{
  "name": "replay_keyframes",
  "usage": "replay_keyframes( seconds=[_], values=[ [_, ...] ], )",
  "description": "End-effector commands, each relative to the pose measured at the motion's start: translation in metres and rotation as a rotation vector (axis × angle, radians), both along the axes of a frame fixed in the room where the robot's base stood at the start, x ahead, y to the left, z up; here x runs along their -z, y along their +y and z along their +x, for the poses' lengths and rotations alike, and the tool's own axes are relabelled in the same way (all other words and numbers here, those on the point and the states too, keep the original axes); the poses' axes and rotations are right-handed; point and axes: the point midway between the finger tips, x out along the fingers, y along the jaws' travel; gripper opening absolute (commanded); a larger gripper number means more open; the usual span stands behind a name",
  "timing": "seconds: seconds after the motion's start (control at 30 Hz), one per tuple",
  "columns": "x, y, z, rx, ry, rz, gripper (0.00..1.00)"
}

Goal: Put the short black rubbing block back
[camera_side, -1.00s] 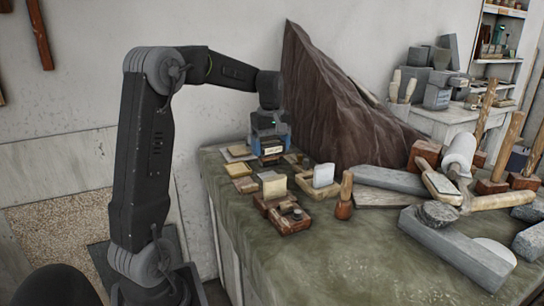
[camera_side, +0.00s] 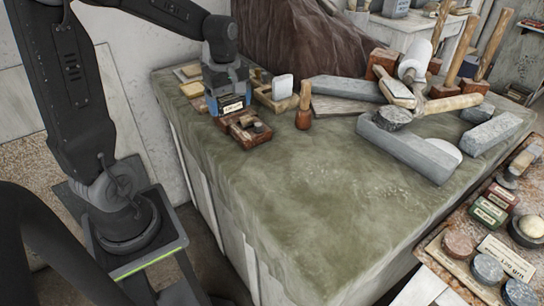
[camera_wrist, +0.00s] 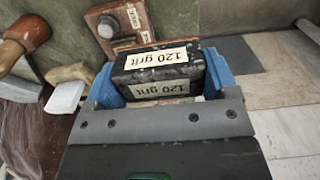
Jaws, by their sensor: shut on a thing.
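The short black rubbing block (camera_wrist: 160,72) has pale labels reading "120 grit" on two faces. My gripper (camera_wrist: 160,85) is shut on it, with a blue finger at each end of the block in the wrist view. In the side view my gripper (camera_side: 229,100) is low over the bench's left end, and the block's label shows between the fingers. A reddish wooden base with a round grey knob (camera_side: 250,130) lies close below and to the right of it. That base also shows past the block in the wrist view (camera_wrist: 120,25). Whether the block touches anything below is hidden.
Tan blocks (camera_side: 192,87) lie behind my gripper on the left. A white block (camera_side: 283,87) and a wooden-handled tool (camera_side: 304,108) stand to the right. Long grey bars (camera_side: 408,148) and a white-headed mallet (camera_side: 414,62) lie farther right. The bench's front (camera_side: 300,210) is clear.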

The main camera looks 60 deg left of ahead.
Motion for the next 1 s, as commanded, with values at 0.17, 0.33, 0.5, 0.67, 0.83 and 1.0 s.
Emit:
replay_keyframes(
  seconds=[0.17,0.33,0.5,0.67,0.83,1.0],
  values=[
    [0.016,-0.023,0.008,0.007,0.003,-0.002,0.49],
    [0.038,-0.054,0.029,0.008,0.004,-0.002,0.49],
    [0.059,-0.083,0.048,0.006,0.003,-0.001,0.49],
    [0.070,-0.098,0.059,0.002,0.000,0.000,0.49],
    [0.081,-0.102,0.061,-0.001,0.002,-0.001,0.49],
    [0.105,-0.101,0.061,-0.001,0.003,-0.001,0.49]
  ],
)
